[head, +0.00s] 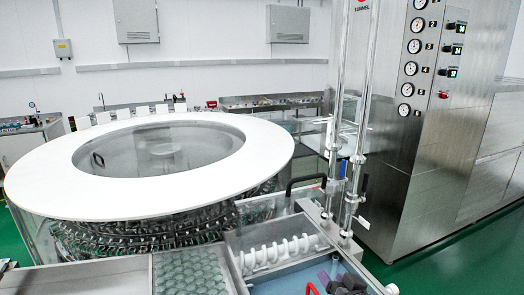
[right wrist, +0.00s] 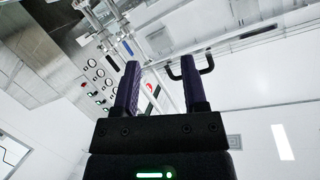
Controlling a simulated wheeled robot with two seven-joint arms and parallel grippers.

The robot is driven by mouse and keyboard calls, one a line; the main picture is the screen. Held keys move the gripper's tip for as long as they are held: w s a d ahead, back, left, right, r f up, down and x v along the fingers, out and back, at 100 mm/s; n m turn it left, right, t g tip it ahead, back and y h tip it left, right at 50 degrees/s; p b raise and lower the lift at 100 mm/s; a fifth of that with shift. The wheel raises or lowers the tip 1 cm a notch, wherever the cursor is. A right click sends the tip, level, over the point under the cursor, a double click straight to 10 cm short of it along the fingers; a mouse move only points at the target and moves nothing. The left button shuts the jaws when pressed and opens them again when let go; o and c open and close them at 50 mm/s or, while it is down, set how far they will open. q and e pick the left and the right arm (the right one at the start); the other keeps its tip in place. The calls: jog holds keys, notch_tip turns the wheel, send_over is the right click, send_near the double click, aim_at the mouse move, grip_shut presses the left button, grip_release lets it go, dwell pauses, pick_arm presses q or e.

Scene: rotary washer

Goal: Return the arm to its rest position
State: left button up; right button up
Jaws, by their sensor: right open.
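My right gripper (head: 340,282) shows at the bottom edge of the head view, low beside the blue-floored tray of the machine. In the right wrist view its two purple fingers (right wrist: 159,62) stand apart with nothing between them, so it is open and empty. The rest of my right arm is mostly out of the head view. My left gripper cannot be made out in either view.
The rotary washer has a wide white ring cover (head: 45,185) at left. A white screw conveyor (head: 280,252) and a honeycomb tray (head: 185,272) lie in front. A black handle (head: 306,182) and clear vertical tubes rise near a steel gauge cabinet (head: 400,160).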

jog(key=s+a+f+n+g+h+b, duration=0.15)
jog(key=s+f+g, duration=0.4)
jog(key=s, duration=0.95)
jog(key=s+f+n+g+h+p, duration=0.1)
jog(key=s+f+n+g, duration=0.4)
jog(key=s, duration=1)
notch_tip(320, 180, down, 31)
jog(key=s+m+g+b, duration=0.2)
jog(key=s+b, duration=0.1)
jog(key=b, duration=1.1)
pick_arm(q)
notch_tip(320, 180, down, 23)
jog(key=s+a+b, duration=0.1)
jog(key=s+b, duration=0.1)
jog(key=b, duration=0.7)
jog(key=shift+a+f, duration=0.2)
pick_arm(e)
jog(key=s+d+f, duration=0.1)
jog(key=s+f, duration=0.5)
jog(key=f, duration=0.3)
jog(key=s+d+f+g, duration=0.1)
jog(key=s+d+f, duration=0.1)
jog(key=s+f, duration=0.4)
notch_tip(320, 180, down, 4)
jog(key=shift+s+d+r, duration=0.25)
jog(key=shift+s+d, duration=0.05)
jog(key=shift+s, duration=0.1)
